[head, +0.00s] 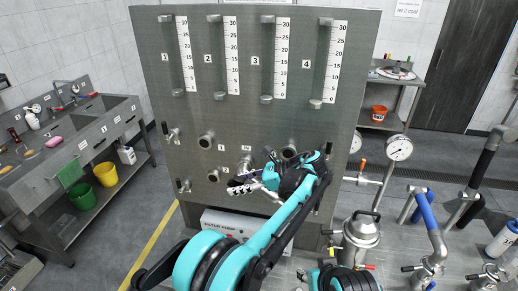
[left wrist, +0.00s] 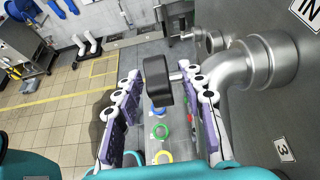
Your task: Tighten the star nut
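My left gripper (head: 243,185) reaches to the lower middle of the grey panel (head: 180,235) in the head view. In the left wrist view its two fingers (left wrist: 162,98) are apart, one on each side of a black knob-like piece (left wrist: 158,80). This piece sits on a short metal stem beside a steel pipe elbow (left wrist: 265,62). I cannot tell for sure that it is the star nut, nor whether a finger touches it. In the head view the gripper hides it. My right gripper is not in view.
A label 3 (left wrist: 284,150) is on the panel close to the right finger. Pipe stubs (head: 206,140) stick out of the panel. A white box (head: 225,222) stands under it. A steel vessel (head: 360,238) and a gauge (head: 399,148) are to the right. Coloured rings (left wrist: 160,132) lie below.

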